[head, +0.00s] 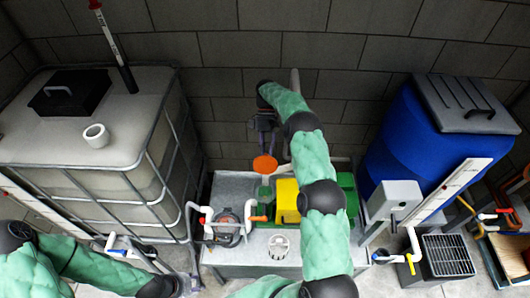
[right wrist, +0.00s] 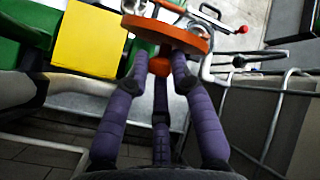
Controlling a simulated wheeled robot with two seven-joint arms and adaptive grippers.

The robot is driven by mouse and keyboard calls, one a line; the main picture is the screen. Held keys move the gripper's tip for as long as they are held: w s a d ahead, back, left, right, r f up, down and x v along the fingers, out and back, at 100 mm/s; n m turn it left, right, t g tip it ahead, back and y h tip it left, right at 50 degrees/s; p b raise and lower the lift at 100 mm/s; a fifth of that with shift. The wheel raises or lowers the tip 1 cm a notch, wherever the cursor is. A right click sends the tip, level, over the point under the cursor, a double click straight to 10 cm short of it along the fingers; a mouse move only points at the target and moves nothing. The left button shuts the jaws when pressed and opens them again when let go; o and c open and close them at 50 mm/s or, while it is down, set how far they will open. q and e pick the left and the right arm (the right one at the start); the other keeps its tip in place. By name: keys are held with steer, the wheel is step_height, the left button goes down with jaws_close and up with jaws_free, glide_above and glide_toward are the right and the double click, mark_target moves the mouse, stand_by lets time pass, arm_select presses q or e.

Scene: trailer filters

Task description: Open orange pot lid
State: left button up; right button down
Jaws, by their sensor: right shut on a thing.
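The orange lid (head: 265,163) is a round disc with a ball-shaped knob (right wrist: 160,67) in the right wrist view. My right gripper (head: 265,148) reaches it from the wall side. Its purple fingers (right wrist: 160,78) are closed around the knob, and the lid's disc (right wrist: 172,33) lies just beyond the fingertips. In the head view the lid shows above the far part of the grey bench, with a small round green patch (head: 264,191) just in front of it. I cannot clearly make out the pot under the lid.
The grey bench (head: 225,185) carries a yellow box (head: 286,200), green units, a pump with white pipes (head: 228,228) and a clear round housing (head: 279,246). A caged white tank (head: 120,125) stands left, a blue tank (head: 405,140) right. A block wall closes the back.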

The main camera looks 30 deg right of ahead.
steer(key=shift+s+a+f+g, duration=0.1)
steer(key=shift+s+f+g, duration=0.2)
steer(key=shift+f, duration=0.55)
steer(key=c, duration=1.3)
jaws_free()
steer(key=shift+o, duration=1)
steer(key=shift+a+r, duration=0.1)
steer(key=shift+r, duration=0.1)
steer(key=shift+w, duration=0.1)
steer(key=shift+w+r, duration=0.1)
steer(key=shift+r, duration=0.15)
